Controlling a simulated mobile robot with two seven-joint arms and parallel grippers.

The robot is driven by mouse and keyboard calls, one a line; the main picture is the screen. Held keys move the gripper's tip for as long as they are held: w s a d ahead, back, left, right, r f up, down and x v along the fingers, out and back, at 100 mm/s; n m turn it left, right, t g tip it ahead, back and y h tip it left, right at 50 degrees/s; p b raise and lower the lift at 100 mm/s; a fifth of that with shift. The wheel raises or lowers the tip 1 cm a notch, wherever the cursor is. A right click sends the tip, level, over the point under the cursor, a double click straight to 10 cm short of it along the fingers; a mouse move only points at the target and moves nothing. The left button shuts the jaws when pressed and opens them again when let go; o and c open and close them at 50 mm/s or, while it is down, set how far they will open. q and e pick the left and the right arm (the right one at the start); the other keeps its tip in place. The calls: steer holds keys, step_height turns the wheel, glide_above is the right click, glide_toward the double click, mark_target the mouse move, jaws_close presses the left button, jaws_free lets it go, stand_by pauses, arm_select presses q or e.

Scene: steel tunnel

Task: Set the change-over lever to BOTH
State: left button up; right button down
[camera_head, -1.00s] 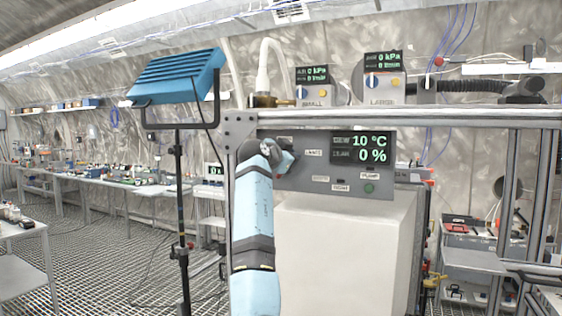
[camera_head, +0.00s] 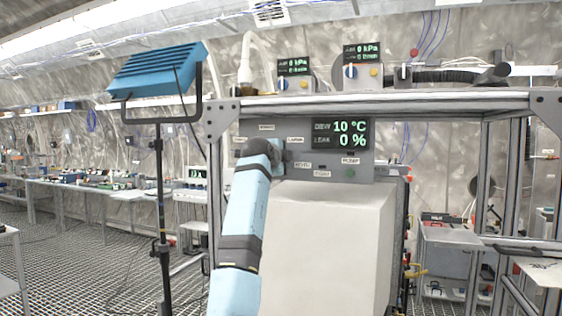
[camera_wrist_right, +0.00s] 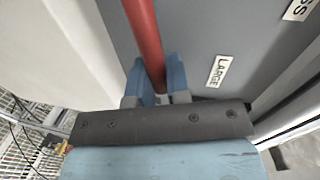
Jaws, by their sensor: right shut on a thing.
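The change-over lever is a red bar (camera_wrist_right: 146,38) in the right wrist view, in front of a grey panel (camera_wrist_right: 190,40). My right gripper (camera_wrist_right: 158,82) has its blue fingers on either side of the bar and is shut on it. A label reading LARGE (camera_wrist_right: 218,71) is on the panel to the right of the fingers. In the head view my right arm reaches up to the panel (camera_head: 335,165), and its gripper (camera_head: 280,158) is at the panel's left part. My wrist hides the lever there. Most small labels are too blurred to read. My left gripper is not in view.
A screen (camera_head: 341,134) on the panel shows 10 °C and 0 %. A pale box (camera_head: 330,235) stands below it, under a metal frame beam (camera_head: 400,103). A blue lamp on a stand (camera_head: 158,72) is at the left. Two gauge units stand above the beam.

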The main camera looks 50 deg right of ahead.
steer(key=shift+f+m+t+b, duration=0.3)
steer(key=shift+f+m, duration=0.4)
steer(key=shift+m, duration=0.1)
steer(key=shift+f+m, duration=0.35)
steer(key=shift+m, duration=0.25)
steer(key=c, duration=1.1)
jaws_free()
steer(key=b+v, duration=0.1)
steer(key=v, duration=1.2)
steer(key=shift+s+a+b, duration=0.25)
steer(key=shift+s+b, duration=0.1)
steer(key=shift+b, duration=0.05)
